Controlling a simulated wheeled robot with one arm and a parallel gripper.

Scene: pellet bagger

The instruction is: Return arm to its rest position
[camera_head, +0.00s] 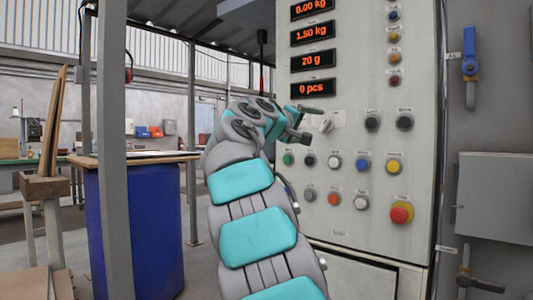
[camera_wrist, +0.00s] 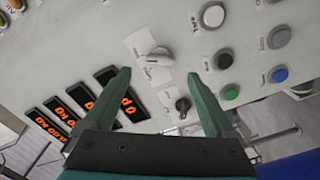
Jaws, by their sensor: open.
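My gripper (camera_head: 305,123) is raised in front of the control panel (camera_head: 350,128) in the head view, at the end of my bent grey and teal arm. In the wrist view my gripper (camera_wrist: 158,82) has its two green fingers spread wide with nothing between them. Beyond the fingertips are a light rotary knob (camera_wrist: 159,56) and a dark rotary knob (camera_wrist: 183,104) on the panel. The fingers look apart from both knobs, though the exact gap cannot be told. In the head view the light knob (camera_head: 326,125) shows just right of my gripper.
The panel bears several lit red displays (camera_head: 314,60), coloured buttons and a red emergency stop (camera_head: 401,213). A blue-handled valve (camera_head: 470,67) and a grey box (camera_head: 495,197) are at the right. A grey post (camera_head: 112,150) and a blue barrel (camera_head: 155,230) stand left of my arm.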

